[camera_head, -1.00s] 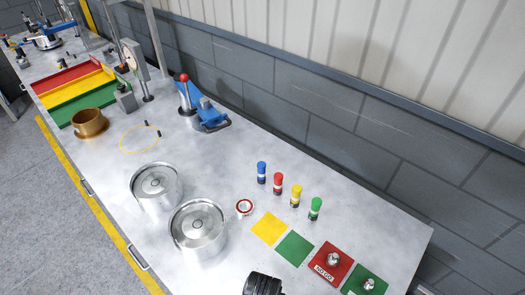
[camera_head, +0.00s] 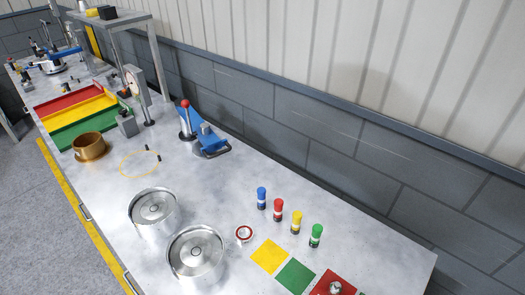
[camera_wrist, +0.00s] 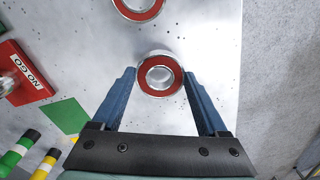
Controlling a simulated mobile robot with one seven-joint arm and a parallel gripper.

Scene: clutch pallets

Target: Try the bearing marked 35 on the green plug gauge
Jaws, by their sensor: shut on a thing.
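My gripper (camera_wrist: 160,88) shows in the wrist view with its two blue fingers shut on a red-sealed bearing (camera_wrist: 159,91). I cannot read a number on it, nor tell whether it touches the bench. A second red-sealed bearing (camera_wrist: 138,14) lies just beyond it, cut by the top edge. The green plug gauge (camera_head: 316,236) stands upright at the right end of the row of gauges in the head view. It also shows at the lower left of the wrist view (camera_wrist: 17,151). My gripper is not in the head view.
Yellow (camera_head: 295,223), red (camera_head: 278,211) and blue (camera_head: 262,198) gauges stand beside it. A small red-ringed bearing (camera_head: 244,234) lies near the yellow pad (camera_head: 269,257) and green pad (camera_head: 295,277). Two metal canisters (camera_head: 155,208) stand at left. A NO GO block (camera_wrist: 20,75) lies left in the wrist view.

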